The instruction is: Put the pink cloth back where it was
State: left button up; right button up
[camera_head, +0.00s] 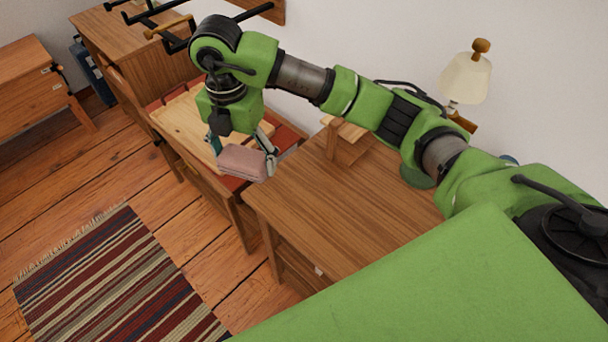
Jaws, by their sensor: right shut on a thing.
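The pink cloth (243,162) is a small folded bundle in the middle of the head view. My right gripper (240,152) is shut on it, with a finger showing at its right side. The cloth shows in front of the red-topped wooden piece of furniture and close to the left corner of the brown wooden desk (340,215). I cannot tell whether it touches a surface below. The far side of the cloth is hidden by the gripper. My left gripper is not in view.
A pale wooden board (185,125) lies on the red top behind my right gripper. A small wooden stand (345,140) and a lamp (466,78) are at the desk's back. A striped rug (115,280) lies on the floor at left. The desk's middle is clear.

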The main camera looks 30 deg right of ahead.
jog(key=shift+d, duration=0.25)
jog(key=s+d+f+p, duration=0.1)
jog(key=d+f+p, duration=0.15)
jog(key=d, duration=0.45)
send_over(307, 185)
jog(key=a, duration=0.1)
notch_tip(307, 185, down, 6)
jog(key=shift+r+p, duration=0.15)
jog(key=shift+p, duration=0.2)
jog(key=shift+d+f, duration=0.35)
jog(key=shift+f, duration=0.1)
jog(key=f, duration=0.1)
jog(key=f+p, duration=0.1)
jog(key=f, duration=0.1)
jog(key=shift+d+f, duration=0.1)
jog(key=shift+d, duration=0.15)
jog(key=shift+f, duration=0.2)
jog(key=shift+f, duration=0.1)
